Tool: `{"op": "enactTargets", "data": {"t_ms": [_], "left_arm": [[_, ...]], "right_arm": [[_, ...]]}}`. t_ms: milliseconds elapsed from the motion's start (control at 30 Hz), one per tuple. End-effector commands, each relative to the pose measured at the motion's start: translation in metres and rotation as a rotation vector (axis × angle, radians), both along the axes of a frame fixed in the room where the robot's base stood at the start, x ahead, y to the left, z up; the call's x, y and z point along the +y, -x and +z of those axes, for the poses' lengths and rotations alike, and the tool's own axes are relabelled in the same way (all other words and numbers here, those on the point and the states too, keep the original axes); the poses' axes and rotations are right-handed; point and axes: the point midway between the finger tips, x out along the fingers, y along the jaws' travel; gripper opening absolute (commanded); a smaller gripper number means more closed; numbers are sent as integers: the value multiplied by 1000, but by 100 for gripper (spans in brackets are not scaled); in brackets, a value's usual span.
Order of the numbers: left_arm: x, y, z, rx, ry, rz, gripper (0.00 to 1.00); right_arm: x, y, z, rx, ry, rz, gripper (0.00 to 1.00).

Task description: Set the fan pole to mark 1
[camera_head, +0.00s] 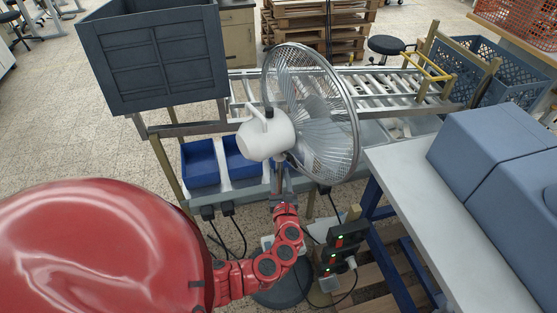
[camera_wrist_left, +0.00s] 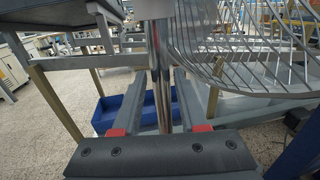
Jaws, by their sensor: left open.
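The fan has a white motor housing (camera_head: 266,137) and a round wire cage (camera_head: 318,115) facing right, in the middle of the head view. Its shiny pole (camera_wrist_left: 160,60) runs upright through the left wrist view, and the wire cage also shows there (camera_wrist_left: 245,45). My left gripper (camera_head: 283,168) is just below the fan head, at the pole. In the wrist view its two grey fingers (camera_wrist_left: 164,76) stand apart, one on each side of the pole, with a gap beside it. The round base (camera_head: 282,292) is partly hidden by my red arm. I cannot make out marks on the pole.
Blue bins (camera_head: 201,165) sit on a frame behind the fan, under a dark grey crate (camera_head: 158,60). A roller conveyor (camera_head: 385,85) lies behind. A pale table (camera_head: 440,215) with a blue-grey machine is on the right. Power sockets (camera_head: 345,240) and cables hang near my arm.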

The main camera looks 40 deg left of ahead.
Motion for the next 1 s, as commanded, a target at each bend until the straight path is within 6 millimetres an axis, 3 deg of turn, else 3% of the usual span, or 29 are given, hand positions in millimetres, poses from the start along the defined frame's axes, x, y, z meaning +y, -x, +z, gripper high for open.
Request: {"op": "enactTargets", "data": {"t_ms": [300, 767, 1000], "left_arm": [[28, -33, 1, -2, -1, 0, 42], [33, -40, 0, 0, 0, -2, 42], [33, -40, 0, -1, 1, -2, 0]], "right_arm": [[0, 0, 11, 0, 0, 0, 80], [0, 0, 12, 0, 0, 0, 80], [0, 0, 12, 0, 0, 0, 80]]}}
